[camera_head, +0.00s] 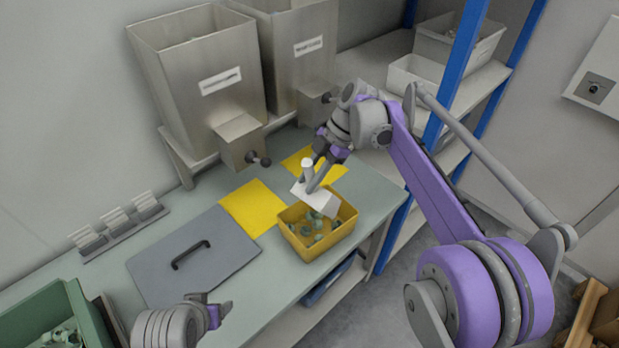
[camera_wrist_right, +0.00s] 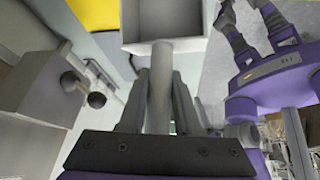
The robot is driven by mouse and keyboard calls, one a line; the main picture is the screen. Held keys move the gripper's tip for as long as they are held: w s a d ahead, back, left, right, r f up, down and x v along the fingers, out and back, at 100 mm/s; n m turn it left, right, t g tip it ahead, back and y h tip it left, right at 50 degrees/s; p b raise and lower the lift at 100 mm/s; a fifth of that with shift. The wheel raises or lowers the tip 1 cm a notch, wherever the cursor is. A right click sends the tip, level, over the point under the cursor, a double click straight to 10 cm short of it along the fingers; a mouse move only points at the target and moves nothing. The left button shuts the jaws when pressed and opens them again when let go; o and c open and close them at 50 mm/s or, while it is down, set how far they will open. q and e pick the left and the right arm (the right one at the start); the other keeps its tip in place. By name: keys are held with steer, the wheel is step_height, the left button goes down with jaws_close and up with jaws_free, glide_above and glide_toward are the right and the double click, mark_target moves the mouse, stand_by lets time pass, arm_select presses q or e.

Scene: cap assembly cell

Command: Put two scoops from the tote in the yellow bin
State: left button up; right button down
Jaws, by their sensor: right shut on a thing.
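The yellow bin (camera_head: 309,247) stands near the front right edge of the bench, with several teal pieces (camera_head: 318,224) inside. My right gripper (camera_head: 318,172) is shut on the handle of a white scoop (camera_head: 322,201), above the bin's back side. The scoop's pan looks tilted over the bin. In the right wrist view, the scoop's handle (camera_wrist_right: 160,90) runs between the fingers, and the visible part of its pan (camera_wrist_right: 172,25) shows no pieces. The green tote (camera_head: 85,310) is at the lower left, with pale pieces inside. My left gripper (camera_head: 212,311) is near the bench front; its opening is unclear.
A grey lid (camera_head: 225,262) with a black handle lies left of the bin. Two yellow mats (camera_head: 254,207) (camera_head: 330,171) lie behind it. Two metal hoppers (camera_head: 180,70) (camera_head: 295,75) stand at the back. A card rack (camera_head: 120,228) is at the left. Blue shelf posts (camera_head: 459,65) rise at the right.

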arm_select(q)
steer(key=r+p, duration=0.1)
steer(key=w+r, duration=0.1)
steer(key=shift+r+p, duration=0.3)
steer(key=shift+p, duration=0.05)
arm_select(e)
steer(key=s+a+f+n+t+h, duration=0.1)
steer(key=s+a+f+t+h, duration=0.2)
steer(key=s+a+t+h, duration=0.5)
steer(key=s+a+h, duration=0.1)
steer(key=s+a, duration=0.2)
steer(key=shift+n+t, duration=0.3)
steer(key=shift+t, duration=0.1)
arm_select(q)
steer(key=shift+w, duration=0.1)
arm_select(e)
steer(key=shift+w, duration=0.2)
